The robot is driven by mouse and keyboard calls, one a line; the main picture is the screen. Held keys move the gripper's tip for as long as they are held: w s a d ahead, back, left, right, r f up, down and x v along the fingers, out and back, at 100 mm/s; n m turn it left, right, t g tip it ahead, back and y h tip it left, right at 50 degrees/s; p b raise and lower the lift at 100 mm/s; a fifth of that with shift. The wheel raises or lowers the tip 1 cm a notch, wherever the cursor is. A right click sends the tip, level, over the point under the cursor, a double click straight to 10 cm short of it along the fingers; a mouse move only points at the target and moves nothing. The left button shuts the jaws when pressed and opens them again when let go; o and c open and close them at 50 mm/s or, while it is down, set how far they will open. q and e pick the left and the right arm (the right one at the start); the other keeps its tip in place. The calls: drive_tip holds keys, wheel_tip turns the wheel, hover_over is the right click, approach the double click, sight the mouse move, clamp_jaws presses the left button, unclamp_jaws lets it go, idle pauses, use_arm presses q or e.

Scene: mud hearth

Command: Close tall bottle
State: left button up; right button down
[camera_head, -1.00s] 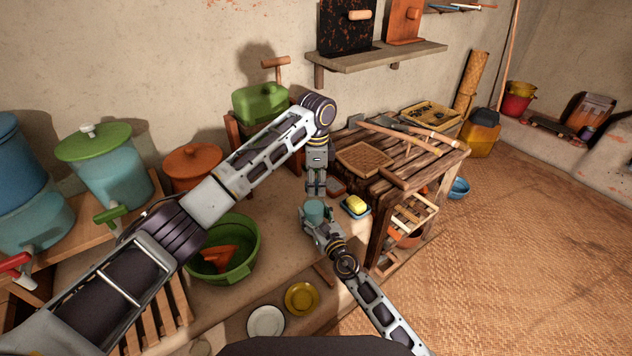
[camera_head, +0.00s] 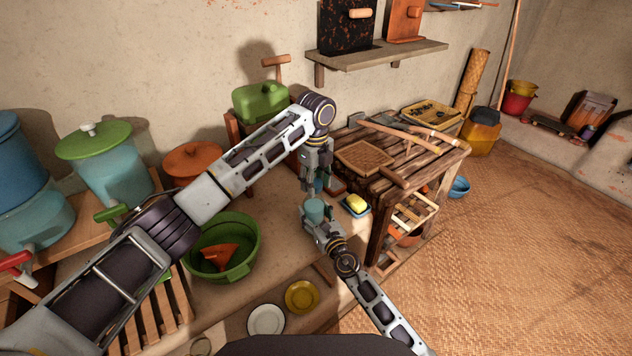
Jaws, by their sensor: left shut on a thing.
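A teal cylinder, which looks like the top of the tall bottle (camera_head: 315,209), stands upright near the middle of the view. My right gripper (camera_head: 316,225) comes from below and is shut around it; its lower part is hidden by that gripper. My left gripper (camera_head: 316,184) points down just above the bottle and is shut on a small blue piece (camera_head: 319,185), which looks like the cap. The fingers hide most of this piece. I cannot tell whether it touches the bottle.
A yellow block on a blue dish (camera_head: 355,205) lies right of the bottle, beside a wooden table (camera_head: 405,160). A green basin (camera_head: 240,262) stands to the left. A white plate (camera_head: 266,320) and a yellow plate (camera_head: 301,297) lie in front.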

use_arm(q)
drive_tip(key=m, duration=0.4)
drive_tip(key=shift+a, duration=0.15)
drive_tip(key=m, duration=0.4)
drive_tip(key=shift+a+m, duration=0.15)
drive_tip(key=shift+m, duration=0.25)
drive_tip(key=m, duration=0.4)
drive_tip(key=shift+a, duration=0.1)
drive_tip(key=m, duration=0.4)
drive_tip(key=shift+a, duration=0.1)
drive_tip(key=o, duration=0.7)
